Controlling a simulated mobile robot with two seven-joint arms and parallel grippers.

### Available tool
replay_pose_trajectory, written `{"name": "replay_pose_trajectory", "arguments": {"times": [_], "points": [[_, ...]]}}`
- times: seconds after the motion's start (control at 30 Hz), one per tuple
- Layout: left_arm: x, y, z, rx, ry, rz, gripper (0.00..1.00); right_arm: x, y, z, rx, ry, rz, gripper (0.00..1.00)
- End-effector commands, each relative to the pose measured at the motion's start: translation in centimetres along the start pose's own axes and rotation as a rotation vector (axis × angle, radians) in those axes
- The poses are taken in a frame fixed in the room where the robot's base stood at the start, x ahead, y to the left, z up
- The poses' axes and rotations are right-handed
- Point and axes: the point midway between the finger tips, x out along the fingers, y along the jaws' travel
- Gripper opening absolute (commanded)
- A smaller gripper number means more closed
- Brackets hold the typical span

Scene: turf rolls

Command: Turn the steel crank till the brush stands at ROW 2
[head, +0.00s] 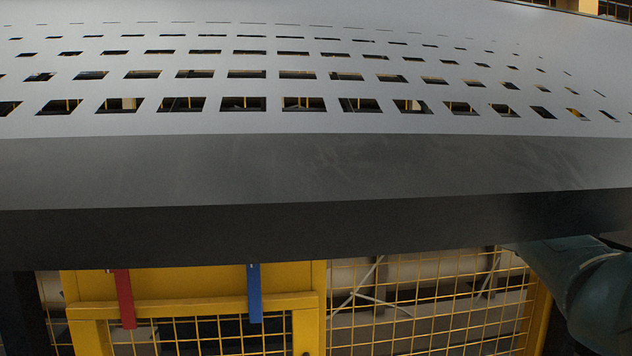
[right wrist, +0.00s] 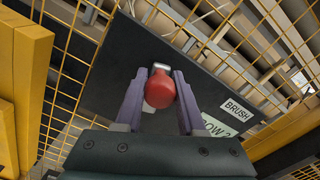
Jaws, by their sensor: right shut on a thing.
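In the right wrist view a red knob (right wrist: 159,90) sits between the two purple fingers of my right gripper (right wrist: 158,78), which is shut on it. A small piece of the steel crank (right wrist: 160,67) shows behind the knob; the rest is hidden. Behind it is a dark panel (right wrist: 110,80) with a white BRUSH label (right wrist: 237,110). Below that label, a pale green plate (right wrist: 217,127) reads ROW 2, partly covered by my gripper. The brush itself is not seen. The right gripper and my left gripper do not show in the head view.
A wide grey slotted surface (head: 300,150) with a dark front edge fills the upper head view. Below are a yellow frame (head: 200,280), a red strip (head: 124,298), a blue strip (head: 254,293) and yellow mesh (head: 430,310). Yellow posts (right wrist: 30,70) stand left in the wrist view.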

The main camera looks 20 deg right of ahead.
Motion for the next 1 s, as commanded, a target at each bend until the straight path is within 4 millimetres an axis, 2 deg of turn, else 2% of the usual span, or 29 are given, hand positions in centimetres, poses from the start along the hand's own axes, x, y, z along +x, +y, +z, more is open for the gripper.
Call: {"name": "replay_pose_trajectory", "arguments": {"times": [0.4, 0.9, 0.93, 1.0], "points": [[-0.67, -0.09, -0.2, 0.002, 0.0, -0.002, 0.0, 0.01, -0.88, -0.25, 0.173, 0.0, 0.002, 0.0], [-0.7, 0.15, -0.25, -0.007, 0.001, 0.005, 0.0, 0.01, -0.94, -0.32, 0.19, 0.0, 0.002, 0.0], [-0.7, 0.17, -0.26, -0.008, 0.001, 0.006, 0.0, 0.01, -0.94, -0.31, 0.189, 0.0, 0.002, 0.4], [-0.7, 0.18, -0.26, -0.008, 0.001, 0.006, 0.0, 0.01, -0.95, -0.31, 0.189, 0.0, 0.002, 0.47]]}}
